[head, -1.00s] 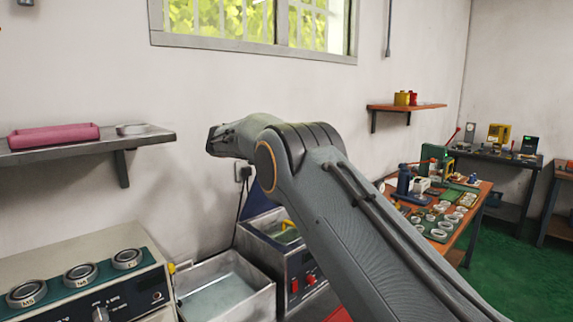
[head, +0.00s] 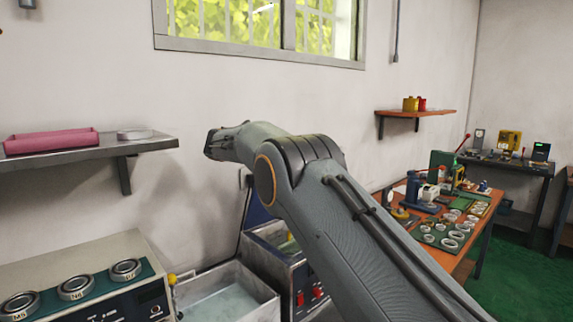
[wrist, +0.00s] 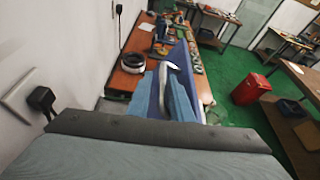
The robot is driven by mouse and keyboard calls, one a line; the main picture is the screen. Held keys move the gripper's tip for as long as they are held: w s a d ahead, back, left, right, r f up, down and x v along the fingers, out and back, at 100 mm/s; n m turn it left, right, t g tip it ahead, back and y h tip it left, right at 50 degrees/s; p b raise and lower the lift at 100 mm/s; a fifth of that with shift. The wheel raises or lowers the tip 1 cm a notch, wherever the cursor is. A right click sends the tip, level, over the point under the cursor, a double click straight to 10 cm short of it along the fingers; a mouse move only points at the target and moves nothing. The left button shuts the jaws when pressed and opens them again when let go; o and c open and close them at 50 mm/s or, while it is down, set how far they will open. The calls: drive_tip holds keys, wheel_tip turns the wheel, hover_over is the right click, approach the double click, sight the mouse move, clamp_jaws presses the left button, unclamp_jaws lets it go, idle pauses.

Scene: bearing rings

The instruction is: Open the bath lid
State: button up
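The bath (head: 308,278) is a metal box with red knobs on its front, right of the sink and partly hidden behind my arm. Its dark blue lid (head: 257,214) stands raised at the back, and the bath's top is uncovered, with something yellow inside. In the wrist view a blue panel that looks like the lid (wrist: 154,98) is close ahead, with a curved silver handle (wrist: 168,78). My gripper is hidden behind my arm in the head view. Its fingers are not clear in the wrist view, so I cannot tell its opening or whether it touches the handle.
A metal sink (head: 225,300) is left of the bath, beside a panel with several rings (head: 75,287). A shelf (head: 150,143) juts from the wall at left. A workbench (head: 465,262) with rings stands right. Green floor (head: 520,275) lies open beyond.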

drive_tip(key=shift+a+f, duration=0.1)
drive_tip(key=shift+f, duration=0.05)
drive_tip(key=b+v, duration=0.2)
drive_tip(key=v, duration=0.6)
drive_tip(key=shift+b, duration=0.3)
